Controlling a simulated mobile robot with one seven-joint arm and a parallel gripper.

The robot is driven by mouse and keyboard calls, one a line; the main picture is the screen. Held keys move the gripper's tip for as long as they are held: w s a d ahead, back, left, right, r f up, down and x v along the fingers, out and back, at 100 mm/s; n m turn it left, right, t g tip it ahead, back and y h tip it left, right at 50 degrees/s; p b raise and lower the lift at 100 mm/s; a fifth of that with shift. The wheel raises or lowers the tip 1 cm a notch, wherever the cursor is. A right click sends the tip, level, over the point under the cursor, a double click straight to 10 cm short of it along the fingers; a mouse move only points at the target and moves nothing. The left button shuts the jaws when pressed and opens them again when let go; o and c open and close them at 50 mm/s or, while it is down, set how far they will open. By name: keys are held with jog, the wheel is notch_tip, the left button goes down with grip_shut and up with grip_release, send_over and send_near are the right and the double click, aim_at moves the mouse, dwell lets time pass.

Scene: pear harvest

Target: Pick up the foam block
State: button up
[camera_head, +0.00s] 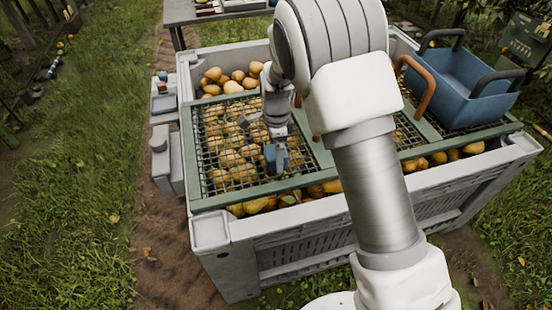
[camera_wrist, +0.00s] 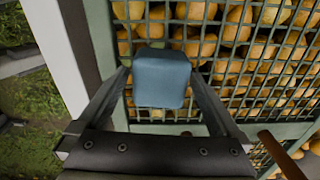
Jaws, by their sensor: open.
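The foam block (camera_wrist: 161,78) is a blue-grey block with rounded edges in the wrist view. It lies over the green wire grid (camera_wrist: 228,70), near the edge of its frame. My gripper (camera_wrist: 160,76) is open, with one finger on each side of the block. I cannot tell whether either finger touches it. In the head view my gripper (camera_head: 277,150) points down over the left part of the grid, and a small part of the block (camera_head: 269,155) shows beside the fingers.
Many pears (camera_head: 232,88) lie under the grid in a large grey bin (camera_head: 240,265). A blue crate (camera_head: 465,85) with dark handles stands on the right of the frame. A brown-orange handle (camera_head: 418,85) rises near the middle. A table (camera_head: 215,15) stands behind, and grass lies to the left.

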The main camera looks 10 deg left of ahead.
jog(key=shift+c, duration=0.3)
jog(key=c, duration=1.2)
jog(key=shift+r, duration=0.1)
